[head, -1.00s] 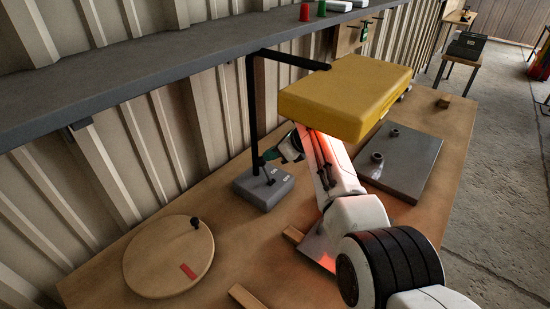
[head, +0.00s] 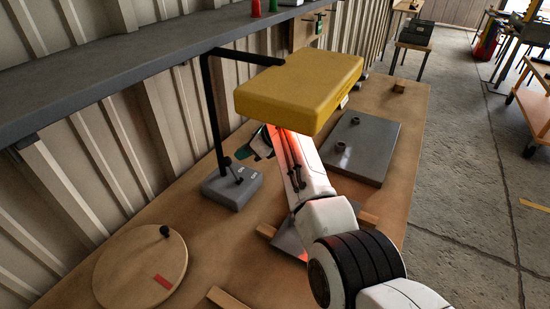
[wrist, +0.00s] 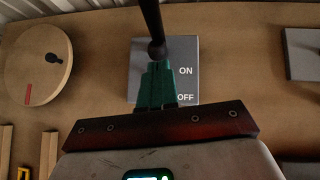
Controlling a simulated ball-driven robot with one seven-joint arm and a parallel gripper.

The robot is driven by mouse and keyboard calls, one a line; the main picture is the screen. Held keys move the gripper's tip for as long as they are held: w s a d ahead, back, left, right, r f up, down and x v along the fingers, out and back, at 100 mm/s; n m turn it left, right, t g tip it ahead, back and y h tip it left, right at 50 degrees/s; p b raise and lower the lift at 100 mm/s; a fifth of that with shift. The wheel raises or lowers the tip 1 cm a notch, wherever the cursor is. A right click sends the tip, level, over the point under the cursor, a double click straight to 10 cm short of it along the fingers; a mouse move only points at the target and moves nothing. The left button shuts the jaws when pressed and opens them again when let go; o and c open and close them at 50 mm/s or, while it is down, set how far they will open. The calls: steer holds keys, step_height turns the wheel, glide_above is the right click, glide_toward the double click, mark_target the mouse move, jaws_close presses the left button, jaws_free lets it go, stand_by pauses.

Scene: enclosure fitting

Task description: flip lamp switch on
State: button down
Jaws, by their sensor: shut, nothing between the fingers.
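The desk lamp has a yellow shade (head: 300,90), a black post (head: 213,115) and a grey base (head: 232,190). A small dark switch lever (head: 235,173) stands on the base in the head view. In the wrist view the grey base (wrist: 188,62) shows "ON" at the far side and "OFF" at the near side. My gripper (head: 262,142) is beyond the base's right side in the head view, partly behind the shade and arm. In the wrist view its green fingers (wrist: 157,70) are shut and empty over the base, their tips by a black knob and rod. Whether they touch is unclear.
A round wooden board (head: 125,280) with a black knob and red mark lies at the left. A grey plate with pegs (head: 372,155) lies at the right. Wooden strips lie near the bench front. A dark shelf (head: 120,60) runs along the wall above the bench.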

steer(key=s+d, duration=0.4)
steer(key=d, duration=0.5)
steer(key=shift+s+d+b, duration=0.2)
steer(key=shift+d+b, duration=0.05)
steer(key=shift+b, duration=0.05)
